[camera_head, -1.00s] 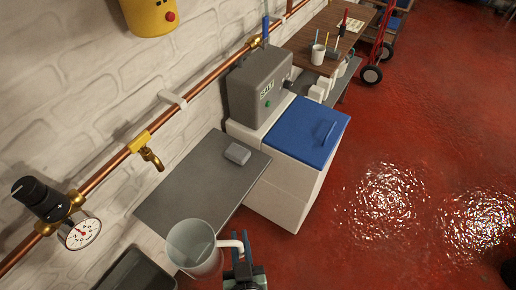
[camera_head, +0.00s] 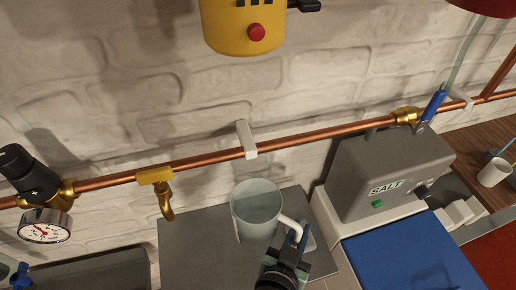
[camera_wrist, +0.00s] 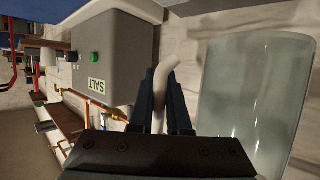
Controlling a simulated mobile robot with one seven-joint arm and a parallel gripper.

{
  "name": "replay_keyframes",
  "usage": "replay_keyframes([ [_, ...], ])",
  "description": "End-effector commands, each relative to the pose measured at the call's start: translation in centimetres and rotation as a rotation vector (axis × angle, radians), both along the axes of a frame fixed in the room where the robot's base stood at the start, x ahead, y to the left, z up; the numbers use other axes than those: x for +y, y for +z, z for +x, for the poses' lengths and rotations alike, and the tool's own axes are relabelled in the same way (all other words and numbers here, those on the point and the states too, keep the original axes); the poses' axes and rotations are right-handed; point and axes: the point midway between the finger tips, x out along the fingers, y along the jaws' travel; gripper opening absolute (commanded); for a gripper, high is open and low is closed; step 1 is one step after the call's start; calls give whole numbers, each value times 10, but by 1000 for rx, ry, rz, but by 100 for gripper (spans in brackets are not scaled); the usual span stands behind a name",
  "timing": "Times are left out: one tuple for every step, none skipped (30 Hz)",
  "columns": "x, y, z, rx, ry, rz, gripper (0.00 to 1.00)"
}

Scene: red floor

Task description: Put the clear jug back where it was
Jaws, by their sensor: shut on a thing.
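The clear jug (camera_head: 256,212) is a translucent cylinder with a white handle (camera_head: 291,227). In the head view it stands out in front of the grey shelf, below the copper pipe. My gripper (camera_head: 296,238) is shut on the jug's handle, at the jug's right side. In the wrist view my gripper (camera_wrist: 168,95) has its dark fingers on either side of the white handle, and the jug (camera_wrist: 250,105) fills the right part. I cannot tell whether the jug's base touches the grey shelf (camera_head: 188,245).
A brass tap (camera_head: 163,195) hangs from the copper pipe (camera_head: 300,138) left of the jug. A grey salt unit (camera_head: 375,175) and a blue lid (camera_head: 410,255) stand to the right. A dark basin (camera_head: 95,270) lies lower left. The shelf's left part is bare.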

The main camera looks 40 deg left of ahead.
Motion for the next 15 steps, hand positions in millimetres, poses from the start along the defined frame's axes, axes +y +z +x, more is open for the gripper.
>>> replay_keyframes([
  [3,-2,1,-3,8,1,0],
  [4,-1,1,-3,10,0,0],
  [5,0,1,-3,12,-1,0],
  [6,-1,1,-2,13,0,0],
  [6,-2,1,-2,14,-2,0],
  [6,-7,1,1,13,-1,0],
  [6,-12,1,2,13,-1,0],
  [5,-17,1,2,12,-2,0],
  [5,-26,0,4,13,-2,0],
  [5,-32,0,2,12,-2,0],
  [5,-38,0,3,13,-2,0],
  [5,-45,1,2,12,-2,0],
  [5,-50,1,2,12,-1,0],
  [5,-54,0,1,12,0,0],
  [5,-58,1,1,12,0,0],
])
